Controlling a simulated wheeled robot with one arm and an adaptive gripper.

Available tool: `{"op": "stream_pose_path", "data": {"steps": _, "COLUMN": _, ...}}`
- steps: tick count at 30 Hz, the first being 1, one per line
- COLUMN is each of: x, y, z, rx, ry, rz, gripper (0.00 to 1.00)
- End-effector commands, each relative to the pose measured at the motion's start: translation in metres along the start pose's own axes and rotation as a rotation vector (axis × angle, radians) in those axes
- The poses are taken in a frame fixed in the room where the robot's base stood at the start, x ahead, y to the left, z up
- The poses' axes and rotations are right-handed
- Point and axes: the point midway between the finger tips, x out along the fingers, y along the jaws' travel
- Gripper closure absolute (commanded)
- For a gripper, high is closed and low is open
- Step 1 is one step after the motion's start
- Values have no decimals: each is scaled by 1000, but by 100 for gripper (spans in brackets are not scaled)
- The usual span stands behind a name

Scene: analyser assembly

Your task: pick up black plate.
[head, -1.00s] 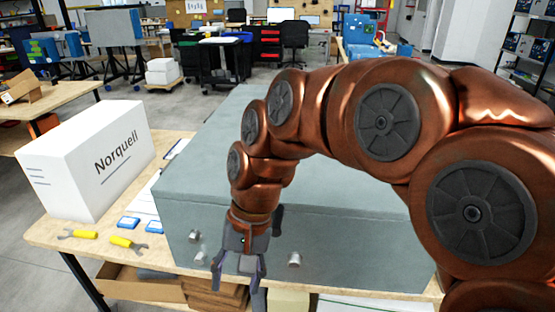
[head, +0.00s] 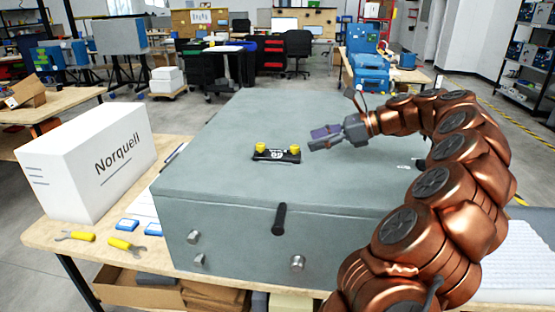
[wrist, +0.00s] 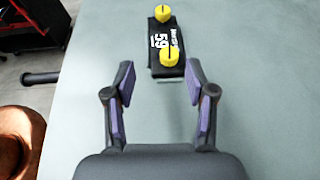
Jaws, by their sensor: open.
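The black plate (head: 276,155) lies flat on top of the grey analyser box (head: 225,120). It has white markings and a yellow knob at each end. My gripper (head: 318,138) is open and empty, to the right of the plate in the head view and apart from it. In the wrist view the plate (wrist: 165,45) lies beyond the fingertips of my gripper (wrist: 160,80), nearly in line with the gap between them. One yellow knob (wrist: 168,55) is close to the fingertips and the other is farther away.
A white box marked Norquell (head: 95,165) stands left of the analyser on the wooden table (head: 60,222). The analyser's top around the plate is clear. A black handle (head: 279,219) sticks out at its front.

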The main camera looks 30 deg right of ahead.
Motion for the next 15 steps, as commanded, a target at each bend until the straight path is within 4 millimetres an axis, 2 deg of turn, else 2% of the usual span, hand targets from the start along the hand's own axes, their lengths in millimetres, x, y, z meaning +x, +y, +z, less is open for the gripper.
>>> {"op": "stream_pose_path", "data": {"steps": 2, "x": -11, "y": -9, "z": -8, "rx": 36, "ry": -12, "rz": -27, "gripper": 44}}
{"op": "stream_pose_path", "data": {"steps": 5, "x": -13, "y": -12, "z": -9, "rx": 54, "ry": -19, "rz": -38, "gripper": 44}}
{"op": "stream_pose_path", "data": {"steps": 15, "x": 11, "y": -13, "z": -9, "rx": 53, "ry": -18, "rz": -37, "gripper": 44}}
